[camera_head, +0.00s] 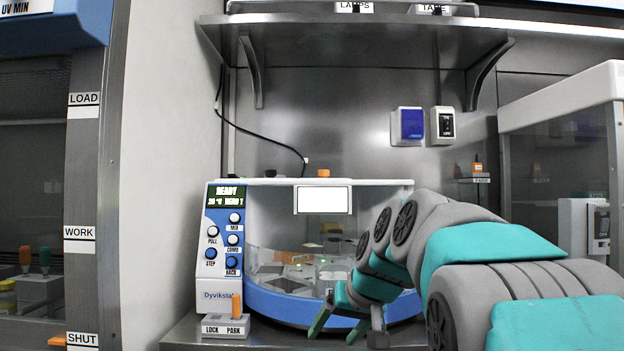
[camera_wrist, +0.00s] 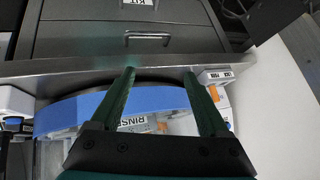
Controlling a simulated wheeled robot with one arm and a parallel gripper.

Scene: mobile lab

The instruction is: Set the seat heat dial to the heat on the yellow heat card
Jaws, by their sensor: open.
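I can make out neither a seat heat dial nor a yellow heat card in either view. A white and blue Dyvikstal machine (camera_head: 223,245) stands on the metal bench, its display (camera_head: 227,196) reading READY, 20 °C, MENU 1. My gripper (camera_head: 340,326) is low in front of the machine's curved blue front. In the wrist view, my gripper (camera_wrist: 160,74) is open, with nothing between its two green fingers. The blue front (camera_wrist: 75,110) lies behind the fingers there. My arm hides the machine's right side.
A LOCK/PARK lever block (camera_head: 226,327) stands at the bench's front left. A drawer (camera_wrist: 130,40) labelled KIT is below the bench edge. A shelf (camera_head: 355,25) hangs above. A LOAD/WORK/SHUT cabinet is left; a clear enclosure (camera_head: 560,85) is right.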

